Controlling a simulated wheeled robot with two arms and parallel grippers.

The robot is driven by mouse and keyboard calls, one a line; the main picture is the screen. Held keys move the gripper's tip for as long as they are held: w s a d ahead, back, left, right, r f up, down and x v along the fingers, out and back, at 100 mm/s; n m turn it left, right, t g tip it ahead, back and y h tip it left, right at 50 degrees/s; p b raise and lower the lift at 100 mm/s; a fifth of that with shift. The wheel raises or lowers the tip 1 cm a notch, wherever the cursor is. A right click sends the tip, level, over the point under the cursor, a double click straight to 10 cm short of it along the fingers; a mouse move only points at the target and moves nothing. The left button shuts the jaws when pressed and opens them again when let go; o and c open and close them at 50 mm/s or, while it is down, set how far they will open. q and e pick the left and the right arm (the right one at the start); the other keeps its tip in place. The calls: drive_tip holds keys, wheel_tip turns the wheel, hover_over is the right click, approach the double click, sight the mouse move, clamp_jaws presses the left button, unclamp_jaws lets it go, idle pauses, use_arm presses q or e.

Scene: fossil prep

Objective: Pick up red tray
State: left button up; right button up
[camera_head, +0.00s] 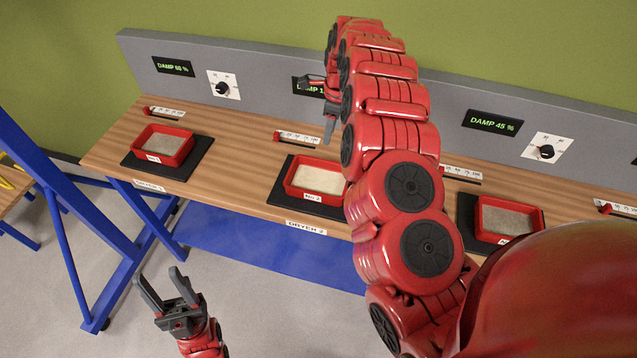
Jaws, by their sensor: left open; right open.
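Three red trays with pale granular contents sit on black pads on the wooden bench. The left red tray (177,160) is labelled No 1. The middle red tray (295,191) is labelled No 2, and its right side is partly hidden by my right arm. The right red tray (486,234) is partly hidden by my arm at its lower edge. My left gripper (161,281) is open and empty, in front of the bench over the floor. My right gripper (317,110) is open and empty, raised near the middle display, above and behind the middle tray.
The wooden bench (237,165) has a grey back panel (275,78) with damp displays and dial knobs (222,88). Scale strips with sliders (165,112) lie behind the trays. Blue bench legs (150,240) and a blue frame (58,180) stand at left.

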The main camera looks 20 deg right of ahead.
drive_tip(key=b, duration=0.5)
hover_over(324, 162)
drive_tip(key=f, duration=0.6)
drive_tip(key=shift+s+d+f, duration=0.2)
drive_tip(key=shift+d+f, duration=0.15)
drive_tip(key=shift+d, duration=0.05)
drive_tip(key=shift+a+f+p, duration=0.15)
drive_tip(key=shift+f+p, duration=0.15)
drive_tip(key=shift+p, duration=0.2)
drive_tip(key=shift+w+f, duration=0.1)
drive_tip(key=shift+f, duration=0.2)
drive_tip(key=shift+f+p, duration=0.25)
drive_tip(key=shift+p, duration=0.1)
wheel_tip(324, 162, down, 4)
drive_tip(key=shift+w+a+r+p, duration=0.1)
drive_tip(key=shift+w+p, duration=0.05)
drive_tip(key=shift+p, duration=0.95)
drive_tip(key=shift+a+f, duration=0.1)
drive_tip(key=shift+f, duration=0.45)
clamp_jaws()
drive_tip(key=shift+w, duration=0.1)
